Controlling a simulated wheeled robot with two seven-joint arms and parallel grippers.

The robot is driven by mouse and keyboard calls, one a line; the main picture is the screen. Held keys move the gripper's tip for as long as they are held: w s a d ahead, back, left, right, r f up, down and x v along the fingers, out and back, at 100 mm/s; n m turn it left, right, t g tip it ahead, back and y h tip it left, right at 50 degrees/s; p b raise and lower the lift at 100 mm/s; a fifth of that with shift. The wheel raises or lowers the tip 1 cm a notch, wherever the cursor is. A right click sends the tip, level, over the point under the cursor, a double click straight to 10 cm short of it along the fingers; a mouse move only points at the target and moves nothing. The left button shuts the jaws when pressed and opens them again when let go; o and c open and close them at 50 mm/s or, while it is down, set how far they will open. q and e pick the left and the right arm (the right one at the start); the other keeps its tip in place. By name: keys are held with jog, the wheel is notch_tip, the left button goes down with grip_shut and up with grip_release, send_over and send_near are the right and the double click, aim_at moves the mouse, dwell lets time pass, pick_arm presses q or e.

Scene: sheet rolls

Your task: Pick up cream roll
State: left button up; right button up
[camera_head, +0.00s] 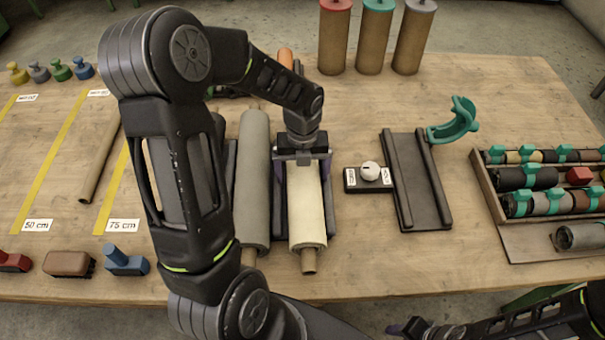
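The cream roll (308,215) lies lengthwise on the table near the middle, its brown core end sticking out toward the front edge. My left gripper (304,178) points down over the far part of this roll. Its dark, purple-tinged fingers appear spread on either side of the roll, and I cannot tell if they touch it. The gripper and wrist hide the roll's far end. My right gripper (412,328) is low at the bottom edge, in front of the table, partly cut off; its opening is unclear.
A grey-beige roll (252,180) lies close on the left. A small box with a white knob (370,172) and an empty dark-railed cradle (416,185) lie on the right. A teal clip (455,120) and a wooden rack (488,195) stand farther right. Three upright rolls stand behind.

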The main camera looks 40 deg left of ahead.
pick_arm(q)
jog(key=c, duration=1.8)
jog(key=shift+w+r, duration=0.15)
